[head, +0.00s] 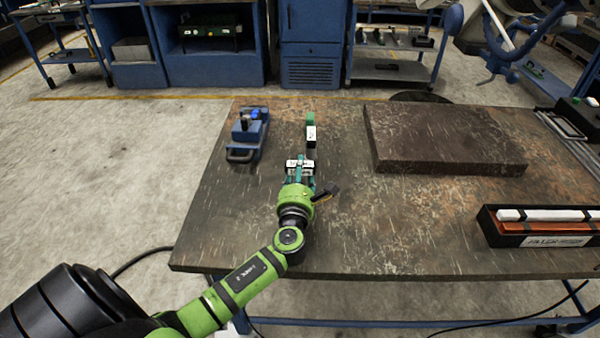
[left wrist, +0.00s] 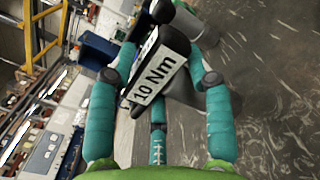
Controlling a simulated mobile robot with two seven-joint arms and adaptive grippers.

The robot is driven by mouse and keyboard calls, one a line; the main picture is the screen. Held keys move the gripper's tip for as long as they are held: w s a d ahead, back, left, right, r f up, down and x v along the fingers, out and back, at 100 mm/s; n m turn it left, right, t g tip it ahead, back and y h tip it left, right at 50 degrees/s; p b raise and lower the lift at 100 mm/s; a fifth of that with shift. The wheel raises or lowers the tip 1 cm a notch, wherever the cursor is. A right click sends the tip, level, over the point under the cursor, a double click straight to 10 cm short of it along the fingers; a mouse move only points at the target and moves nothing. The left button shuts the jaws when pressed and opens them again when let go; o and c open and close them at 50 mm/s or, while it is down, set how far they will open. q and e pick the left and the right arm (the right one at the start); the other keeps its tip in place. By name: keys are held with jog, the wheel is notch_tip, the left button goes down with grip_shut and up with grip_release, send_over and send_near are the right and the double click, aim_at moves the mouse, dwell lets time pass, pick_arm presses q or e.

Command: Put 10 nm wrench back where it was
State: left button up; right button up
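The 10 Nm wrench (left wrist: 158,78) shows in the left wrist view as a black body with a white "10 Nm" label. It lies between the teal fingers of my left gripper (left wrist: 165,75), which look closed against it. In the head view my left gripper (head: 300,170) is over the left part of the table, with a white label between its fingers. A green and black piece with a white patch (head: 310,130) shows just beyond the fingers; I cannot tell whether it is part of the held wrench. My right gripper is not in view.
The worn table (head: 370,220) holds a blue device (head: 248,133) at left, a thick dark slab (head: 440,138) at back right, and a black case (head: 540,227) with white and orange bars at front right. The middle front is clear. Shelves and cabinets stand behind.

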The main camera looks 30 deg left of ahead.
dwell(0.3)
pick_arm(q)
jog(key=shift+r, duration=0.2)
jog(key=v, duration=1.2)
